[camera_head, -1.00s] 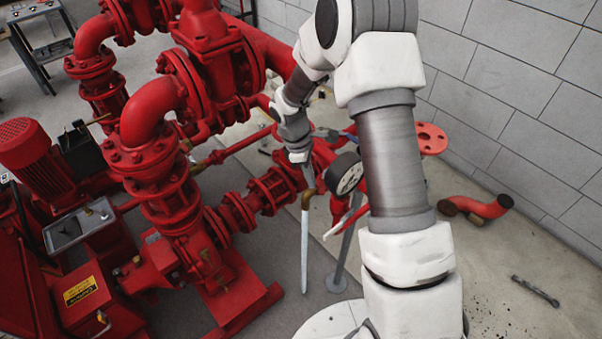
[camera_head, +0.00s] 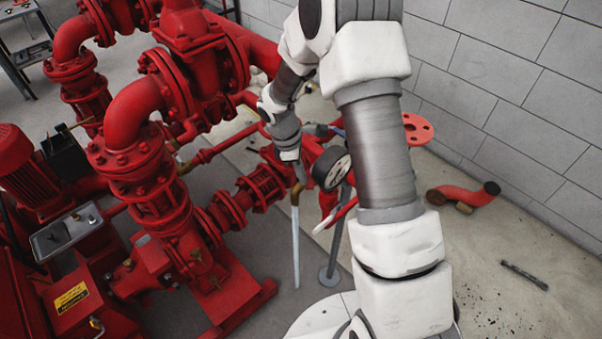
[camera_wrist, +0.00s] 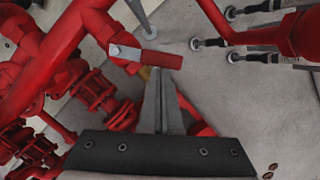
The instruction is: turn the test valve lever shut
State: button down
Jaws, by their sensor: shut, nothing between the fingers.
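A red bar-shaped lever with a pale grey end (camera_wrist: 145,56) lies crosswise just beyond my fingertips in the wrist view. I take it for the test valve lever; its valve body is mostly hidden behind my fingers. My gripper (camera_wrist: 161,75) is shut and empty, its two grey fingers side by side, their tips overlapping the lever's lower edge in the picture. Whether they touch it I cannot tell. In the head view my gripper (camera_head: 297,178) points down among the red pipes, left of the pressure gauge (camera_head: 332,168), and the lever is not clearly made out.
Red pumps and flanged pipes (camera_head: 158,195) crowd the left. A pale vertical tube (camera_head: 296,248) hangs below my gripper. A loose red elbow pipe (camera_head: 468,195) and a wrench (camera_head: 525,276) lie on the floor at right. A block wall (camera_head: 510,80) closes the back right.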

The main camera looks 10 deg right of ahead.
aim_at(313, 183)
jog(key=shift+s+d+n, duration=0.15)
jog(key=shift+d+n, duration=0.05)
jog(key=shift+n, duration=0.1)
jog(key=d+n, duration=0.1)
jog(key=n, duration=0.1)
jog(key=s+d+n+t+p, duration=0.1)
jog(key=n, duration=0.1)
jog(key=shift+s+d+r, duration=0.1)
jog(key=shift+s+d, duration=0.05)
jog(key=shift+s, duration=0.05)
jog(key=d+n+t+p, duration=0.1)
jog(key=d+n, duration=0.1)
jog(key=n, duration=0.1)
jog(key=shift+s+d+n, duration=0.1)
jog(key=shift+d+n, duration=0.05)
jog(key=shift+n, duration=0.15)
jog(key=shift+d, duration=0.15)
dwell(0.5)
